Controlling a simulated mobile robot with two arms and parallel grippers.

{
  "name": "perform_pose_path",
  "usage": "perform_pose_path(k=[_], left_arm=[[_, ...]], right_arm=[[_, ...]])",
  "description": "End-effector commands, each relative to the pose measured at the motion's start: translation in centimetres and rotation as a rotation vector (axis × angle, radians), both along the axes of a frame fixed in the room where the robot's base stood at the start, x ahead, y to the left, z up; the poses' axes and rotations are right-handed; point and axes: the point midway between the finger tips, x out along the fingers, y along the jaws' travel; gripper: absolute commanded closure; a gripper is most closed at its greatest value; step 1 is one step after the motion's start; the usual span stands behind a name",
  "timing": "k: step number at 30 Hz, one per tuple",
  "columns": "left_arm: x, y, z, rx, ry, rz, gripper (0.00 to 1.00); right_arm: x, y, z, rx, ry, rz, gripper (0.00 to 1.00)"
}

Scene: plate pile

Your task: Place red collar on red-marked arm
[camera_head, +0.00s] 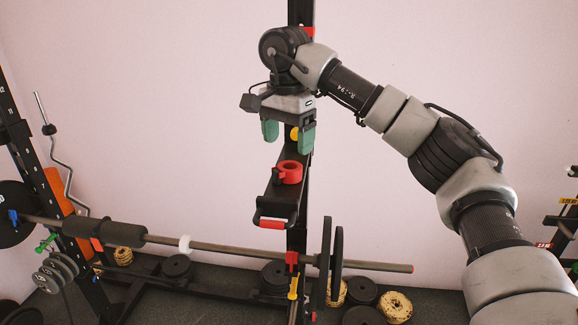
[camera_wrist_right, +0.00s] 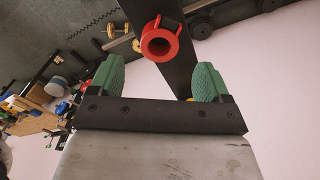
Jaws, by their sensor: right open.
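The red collar (camera_head: 290,165), a ring with a small lever, sits on a black shelf-like bracket (camera_head: 282,200) on the dark upright. My right gripper (camera_head: 288,137), with green fingers, is open and empty above the collar, apart from it. In the right wrist view the collar (camera_wrist_right: 173,43) shows its round hole, just beyond the open fingertips (camera_wrist_right: 158,70). A red band (camera_head: 271,224) marks the bracket's front end. Red marks also show on the rack at the right edge (camera_head: 544,245); I cannot tell which is the red-marked arm. My left gripper is not in view.
A yellow piece (camera_head: 294,133) shows behind the fingers. Several weight plates lie low. The pale wall area left of the upright is clear.

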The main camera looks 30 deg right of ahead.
Motion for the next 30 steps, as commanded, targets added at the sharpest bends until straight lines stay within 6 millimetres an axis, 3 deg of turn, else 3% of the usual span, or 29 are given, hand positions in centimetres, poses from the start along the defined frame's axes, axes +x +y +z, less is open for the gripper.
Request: perform_pose_path(k=[3, 10, 30], left_arm=[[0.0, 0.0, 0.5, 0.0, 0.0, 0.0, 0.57], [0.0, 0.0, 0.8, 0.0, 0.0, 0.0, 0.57], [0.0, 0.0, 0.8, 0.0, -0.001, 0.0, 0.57]], right_arm=[[0.0, 0.0, 2.6, -0.002, -0.004, -0.002, 0.21], [0.0, 0.1, 5.0, -0.001, -0.002, -0.002, 0.21], [-0.1, 0.1, 5.3, -0.001, -0.001, -0.001, 0.21]])
